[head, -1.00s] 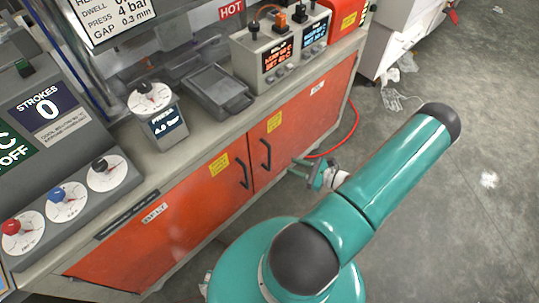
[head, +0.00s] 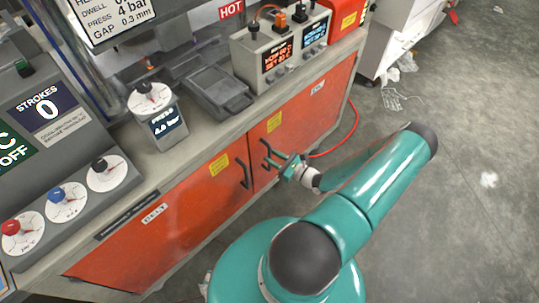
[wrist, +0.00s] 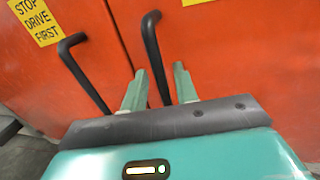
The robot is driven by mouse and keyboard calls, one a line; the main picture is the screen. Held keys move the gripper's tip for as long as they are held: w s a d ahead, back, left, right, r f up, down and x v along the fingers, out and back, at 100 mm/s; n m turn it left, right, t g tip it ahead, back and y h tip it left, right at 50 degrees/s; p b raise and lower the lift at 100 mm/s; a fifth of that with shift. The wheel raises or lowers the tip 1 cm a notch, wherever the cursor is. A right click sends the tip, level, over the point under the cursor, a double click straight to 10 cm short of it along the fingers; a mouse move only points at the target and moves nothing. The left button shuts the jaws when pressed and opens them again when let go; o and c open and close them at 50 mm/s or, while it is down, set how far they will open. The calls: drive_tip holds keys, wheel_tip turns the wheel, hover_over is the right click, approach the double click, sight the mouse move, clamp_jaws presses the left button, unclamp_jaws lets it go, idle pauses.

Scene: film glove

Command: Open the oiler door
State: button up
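The orange cabinet has a left door (head: 185,228) and a right door (head: 315,112), both shut. Each has a black bar handle near the seam: the left handle (head: 243,172) and the right handle (head: 265,149). My gripper (head: 272,160) is at the right handle. In the wrist view the fingers of my gripper (wrist: 160,82) are apart, and the right handle (wrist: 153,50) shows between them. I cannot tell whether they touch it. The left handle (wrist: 82,72) lies outside, to the left.
Yellow stickers (head: 218,166) mark both doors. The worktop above holds a press dial unit (head: 155,115), a grey tray (head: 218,92) and display boxes (head: 275,50). A red hose (head: 340,140) lies by the cabinet's right end. The floor (head: 470,220) to the right is mostly clear.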

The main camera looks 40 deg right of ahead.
drive_tip(key=shift+x, duration=0.9)
clamp_jaws()
drive_tip(key=shift+s, duration=0.1)
